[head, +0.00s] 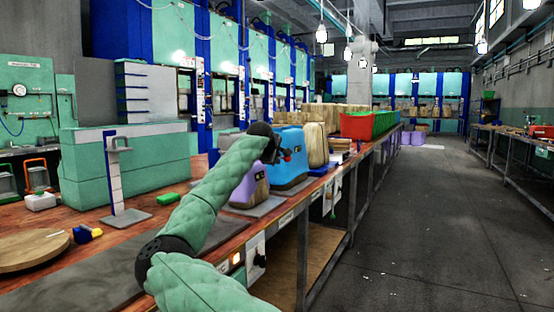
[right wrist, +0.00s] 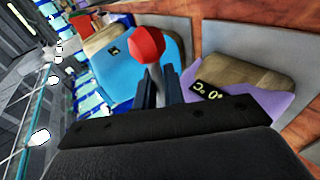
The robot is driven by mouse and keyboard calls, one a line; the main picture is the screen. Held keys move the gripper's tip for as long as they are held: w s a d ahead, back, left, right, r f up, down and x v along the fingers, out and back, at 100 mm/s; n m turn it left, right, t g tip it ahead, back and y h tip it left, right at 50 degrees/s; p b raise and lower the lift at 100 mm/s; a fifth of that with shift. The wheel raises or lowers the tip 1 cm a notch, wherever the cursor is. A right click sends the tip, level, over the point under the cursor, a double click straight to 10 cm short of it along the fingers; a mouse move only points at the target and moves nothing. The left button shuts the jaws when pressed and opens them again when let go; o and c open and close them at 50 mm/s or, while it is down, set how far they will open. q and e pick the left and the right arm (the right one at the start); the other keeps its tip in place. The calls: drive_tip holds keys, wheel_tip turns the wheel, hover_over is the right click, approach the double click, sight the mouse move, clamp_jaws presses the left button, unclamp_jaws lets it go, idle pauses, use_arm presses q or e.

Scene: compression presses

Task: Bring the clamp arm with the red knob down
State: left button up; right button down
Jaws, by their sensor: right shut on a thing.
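The red knob (right wrist: 148,45) tops a light grey shaft (right wrist: 153,85) in the right wrist view. The knob is also a small red spot in the head view (head: 287,153), in front of the blue block (head: 288,176). My right gripper (right wrist: 157,92) is shut around the shaft, just below the knob. In the head view the right gripper (head: 279,152) is small and partly hidden by its own arm. The clamp arm's hinge and base are hidden, so I cannot tell its angle. My left gripper is not in view.
A purple block with a wooden form (head: 251,190) stands nearer than the blue block. Red (head: 356,125) and green (head: 384,121) bins stand farther along the bench. A grey upright stand (head: 115,175) and a round board (head: 32,250) are at left. The aisle floor (head: 430,220) is clear.

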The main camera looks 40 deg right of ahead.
drive_tip(key=shift+f, duration=0.45)
drive_tip(key=c, duration=1.6)
unclamp_jaws()
drive_tip(key=shift+o, duration=0.2)
drive_tip(key=shift+r, duration=0.1)
drive_tip(key=shift+a+r, duration=0.15)
drive_tip(key=v, duration=0.7)
drive_tip(key=shift+a+p, duration=0.2)
drive_tip(key=shift+p, duration=0.2)
